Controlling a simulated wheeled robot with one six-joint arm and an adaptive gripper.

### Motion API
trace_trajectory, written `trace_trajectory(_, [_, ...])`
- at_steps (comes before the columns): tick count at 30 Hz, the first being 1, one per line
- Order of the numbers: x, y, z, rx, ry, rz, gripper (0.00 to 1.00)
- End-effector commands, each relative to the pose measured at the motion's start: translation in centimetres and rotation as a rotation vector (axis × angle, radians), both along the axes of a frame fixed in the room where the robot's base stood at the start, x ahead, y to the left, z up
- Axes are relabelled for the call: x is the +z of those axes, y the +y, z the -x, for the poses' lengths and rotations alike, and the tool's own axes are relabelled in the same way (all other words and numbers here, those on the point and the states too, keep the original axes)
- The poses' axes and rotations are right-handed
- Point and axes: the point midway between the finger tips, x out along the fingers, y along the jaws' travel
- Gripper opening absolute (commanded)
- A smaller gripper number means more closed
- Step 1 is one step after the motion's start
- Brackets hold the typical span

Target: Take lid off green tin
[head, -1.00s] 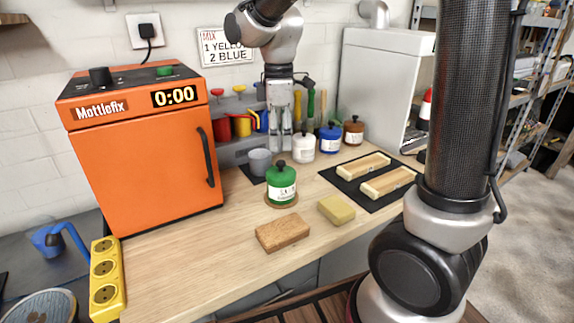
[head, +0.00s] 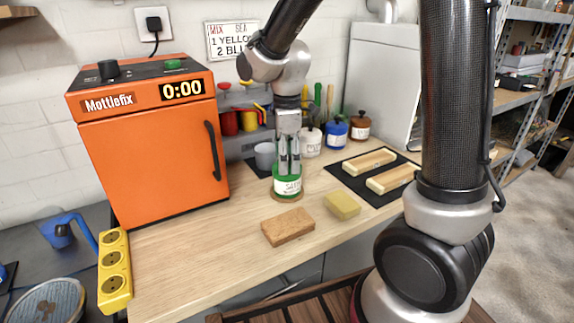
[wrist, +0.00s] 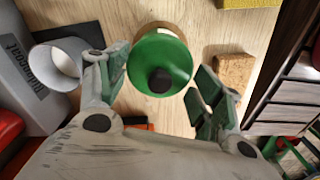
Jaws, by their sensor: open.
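The green tin (head: 288,188) stands upright on a round wooden coaster on the bench, with a pale label on its front. In the wrist view its green lid (wrist: 158,66) with a dark round knob (wrist: 160,80) shows from above. My gripper (head: 289,168) points down right over the tin and hides the lid and knob in the head view. In the wrist view my gripper (wrist: 155,82) is open, one finger on each side of the lid. I cannot tell whether the fingers touch the lid.
A grey cup (head: 265,156) stands close behind-left of the tin. White (head: 311,141), blue (head: 336,132) and brown (head: 360,126) tins stand behind-right. A brown block (head: 288,227) and a yellow sponge (head: 342,204) lie in front. The orange oven (head: 150,145) stands left.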

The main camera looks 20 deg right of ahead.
Motion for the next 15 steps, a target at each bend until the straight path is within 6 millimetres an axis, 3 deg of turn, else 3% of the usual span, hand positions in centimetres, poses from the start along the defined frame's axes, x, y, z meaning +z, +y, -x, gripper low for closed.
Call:
trace_trajectory(2, [0.02, 0.01, -0.01, 0.0, 0.0, 0.0, 0.67])
trace_trajectory(10, [0.04, 0.01, -0.01, 0.0, 0.0, 0.0, 0.18])
trace_trajectory(15, [-0.01, 0.0, 0.01, 0.0, 0.001, 0.0, 0.15])
